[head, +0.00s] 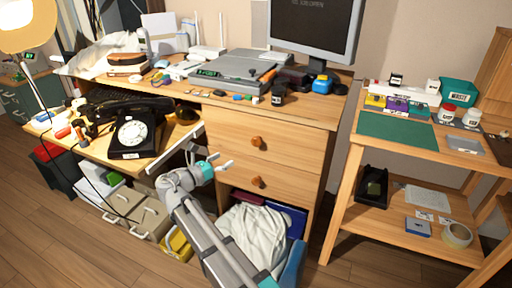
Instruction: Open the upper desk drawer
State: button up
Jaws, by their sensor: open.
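The wooden desk (318,112) has a drawer column on its right side. The upper drawer (228,131) has a round orange-brown knob (257,142), and its front looks flush with the desk. The lower drawer (232,168) has a similar knob (257,181) and also looks shut. My gripper (223,162) is open and empty, in front of the drawer fronts. In the picture it lies left of both knobs, at a height between them. It appears apart from the knobs; its exact distance from the fronts is hard to tell.
A pulled-out shelf (97,149) with a black dial phone (135,132) juts out at left. An open cubby below the drawers holds white cloth (250,232) and folders. A wooden side table (398,152) stands at right. Boxes (150,217) sit on the floor at left.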

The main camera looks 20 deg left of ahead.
aim_at(255, 144)
jog(key=shift+w, duration=0.1)
jog(key=x, duration=1.3)
jog(key=shift+w+d, duration=0.25)
grip_shut()
jog(key=shift+d, duration=0.1)
dwell(0.5)
